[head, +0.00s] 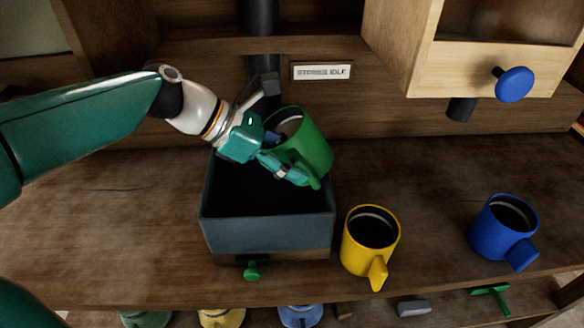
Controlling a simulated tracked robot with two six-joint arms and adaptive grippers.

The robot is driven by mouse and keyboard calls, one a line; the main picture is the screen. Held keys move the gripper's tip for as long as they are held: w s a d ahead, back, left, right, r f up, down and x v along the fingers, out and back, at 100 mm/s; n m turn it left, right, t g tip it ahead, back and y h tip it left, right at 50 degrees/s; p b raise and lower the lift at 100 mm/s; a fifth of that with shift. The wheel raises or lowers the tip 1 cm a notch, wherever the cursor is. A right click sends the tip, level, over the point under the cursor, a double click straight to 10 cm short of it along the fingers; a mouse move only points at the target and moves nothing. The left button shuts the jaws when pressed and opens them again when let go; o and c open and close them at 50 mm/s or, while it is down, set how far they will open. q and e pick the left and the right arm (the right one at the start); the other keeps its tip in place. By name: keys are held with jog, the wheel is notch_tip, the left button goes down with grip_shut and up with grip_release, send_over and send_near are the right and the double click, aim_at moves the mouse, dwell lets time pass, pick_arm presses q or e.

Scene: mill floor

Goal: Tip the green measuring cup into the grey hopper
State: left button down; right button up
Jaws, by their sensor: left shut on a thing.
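The green measuring cup (310,143) is tilted in the air above the right back part of the grey hopper (262,238). My left gripper (285,155) is shut on the cup, with one finger near its rim. The cup's mouth faces up and to the left, and part of it is hidden by the gripper. The hopper is an open square box on the wooden bench, and its inside looks dark, so its contents cannot be made out. My right gripper is not in view.
A yellow cup (358,252) stands right of the hopper, and a blue cup (488,238) stands farther right. A pale wooden box with a blue knob (514,84) overhangs the back right. A green knob (251,271) sits below the hopper. The bench's left side is clear.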

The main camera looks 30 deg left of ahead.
pick_arm(q)
jog(key=shift+s+a+r+t+h+b, duration=0.1)
jog(key=shift+a+t+h+b, duration=0.25)
jog(key=shift+b, duration=0.6)
jog(key=shift+s+r+t+h+b, duration=0.15)
jog(key=shift+h+b, duration=0.3)
jog(key=shift+b, duration=0.45)
jog(key=shift+a+h+b, duration=0.1)
jog(key=shift+h+b, duration=0.3)
jog(key=shift+b, duration=0.15)
jog(key=shift+r+t, duration=0.15)
jog(key=shift+t, duration=0.15)
jog(key=shift+b, duration=0.6)
jog(key=shift+r+t+h+b, duration=0.1)
jog(key=shift+t+h+b, duration=1.5)
jog(key=shift+b, duration=2.35)
jog(key=shift+r+t+h+b, duration=0.2)
jog(key=shift+t+h+b, duration=0.6)
jog(key=shift+h+b, duration=2.25)
jog(key=shift+y+b, duration=0.85)
jog(key=shift+b, duration=0.2)
jog(key=shift+r, duration=0.15)
